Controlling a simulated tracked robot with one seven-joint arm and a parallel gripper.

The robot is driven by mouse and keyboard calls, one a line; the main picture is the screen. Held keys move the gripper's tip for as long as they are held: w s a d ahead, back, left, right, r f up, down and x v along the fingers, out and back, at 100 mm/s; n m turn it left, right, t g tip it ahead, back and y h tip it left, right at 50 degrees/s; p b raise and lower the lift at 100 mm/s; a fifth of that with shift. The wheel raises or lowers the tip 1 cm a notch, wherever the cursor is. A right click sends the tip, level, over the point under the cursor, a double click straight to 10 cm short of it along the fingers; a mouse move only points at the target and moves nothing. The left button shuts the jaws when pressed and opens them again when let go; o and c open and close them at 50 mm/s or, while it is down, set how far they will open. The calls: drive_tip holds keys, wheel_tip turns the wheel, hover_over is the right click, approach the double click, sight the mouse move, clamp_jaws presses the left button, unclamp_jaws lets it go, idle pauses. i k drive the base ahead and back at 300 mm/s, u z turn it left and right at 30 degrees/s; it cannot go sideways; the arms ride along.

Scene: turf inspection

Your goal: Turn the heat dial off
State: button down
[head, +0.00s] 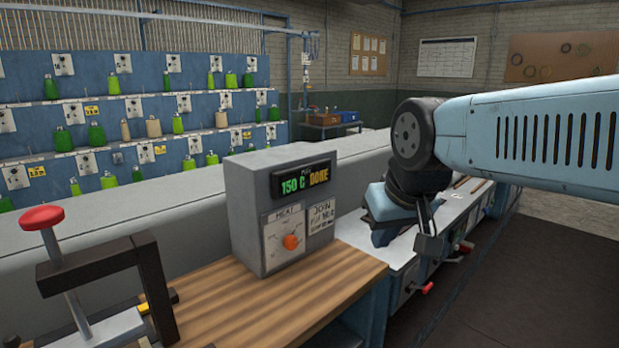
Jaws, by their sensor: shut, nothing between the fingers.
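The heat dial (291,242) is an orange knob on a white plate marked HEAT. It sits on the front of a grey control box (243,222), which stands on a wooden bench top. The box's display (303,181) reads 150 C in green and DONE in orange. My gripper (430,248) hangs below my blue arm, to the right of the box and apart from the dial. Its fingers are small and dark in this view; it appears shut and empty.
A clamp with a red knob (42,218) stands at the left end of the wooden bench top (290,305). A white counter with red handles (425,288) runs behind my gripper. Racks of green spools (95,134) line the back. Open floor (540,280) lies at right.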

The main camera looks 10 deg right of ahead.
sight(290, 242)
drive_tip(key=z, duration=0.1)
drive_tip(key=k, duration=1.35)
drive_tip(key=z, duration=0.75)
drive_tip(key=i, duration=0.5)
drive_tip(key=u, duration=0.2)
